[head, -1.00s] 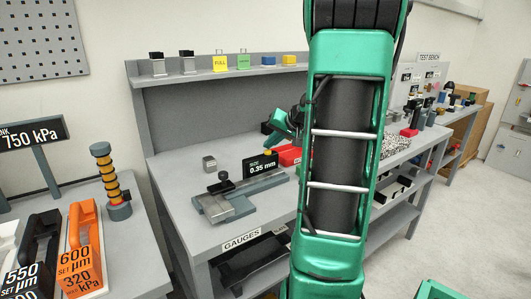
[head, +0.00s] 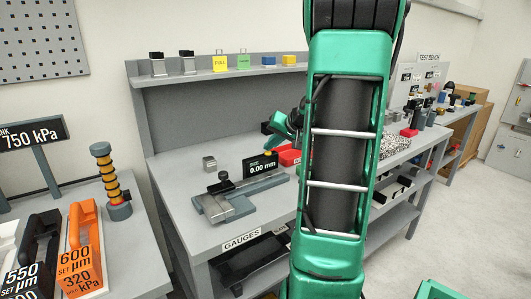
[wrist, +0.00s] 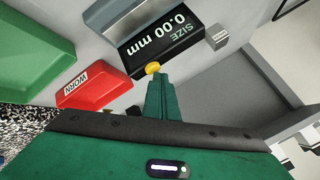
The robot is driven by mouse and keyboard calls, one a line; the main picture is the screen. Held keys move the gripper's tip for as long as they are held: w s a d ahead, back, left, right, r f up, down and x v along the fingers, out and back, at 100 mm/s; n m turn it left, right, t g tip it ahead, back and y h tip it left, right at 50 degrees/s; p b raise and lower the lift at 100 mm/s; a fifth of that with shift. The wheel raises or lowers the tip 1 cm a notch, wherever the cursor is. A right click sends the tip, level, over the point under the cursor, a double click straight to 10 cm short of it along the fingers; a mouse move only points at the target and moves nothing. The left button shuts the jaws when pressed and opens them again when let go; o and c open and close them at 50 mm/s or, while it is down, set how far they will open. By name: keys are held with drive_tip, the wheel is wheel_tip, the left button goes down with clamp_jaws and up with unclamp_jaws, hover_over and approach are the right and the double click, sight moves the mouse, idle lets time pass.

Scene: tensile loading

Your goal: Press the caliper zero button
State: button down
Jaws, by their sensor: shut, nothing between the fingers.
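The caliper (head: 222,205) lies on the grey gauge bench, with its black display (head: 260,170) standing upright and reading 0.00 mm. The display (wrist: 155,42) shows upside down in the wrist view, also reading 0.00 mm. The yellow button (wrist: 153,68) sits at the display's edge, right at the tips of my gripper (wrist: 158,78). The fingers are shut together with nothing between them. I cannot tell whether the tips touch the button. In the head view my green arm hides part of the gripper.
A red tray marked WORN (wrist: 95,90) and a green tray (wrist: 32,52) lie left of the fingers in the wrist view. A small grey block (head: 209,162) stands on the bench behind the caliper. The bench's left front is clear.

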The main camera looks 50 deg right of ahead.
drive_tip(key=shift+r, duration=0.9)
drive_tip(key=shift+r, duration=2.55)
drive_tip(key=s+a+f+n+g, duration=0.1)
drive_tip(key=s+a+f+g, duration=0.2)
drive_tip(key=s+a, duration=0.5)
drive_tip(key=s+a+f+n+g+y, duration=0.1)
drive_tip(key=s+a+f+g, duration=0.2)
drive_tip(key=s+a+f, duration=0.2)
drive_tip(key=s+a+f+n+g, duration=0.2)
drive_tip(key=s+a+f+g, duration=0.1)
drive_tip(key=s+a, duration=0.8)
drive_tip(key=shift+s+a+f, duration=0.35)
drive_tip(key=shift+s+f, duration=0.3)
drive_tip(key=shift+s, duration=0.45)
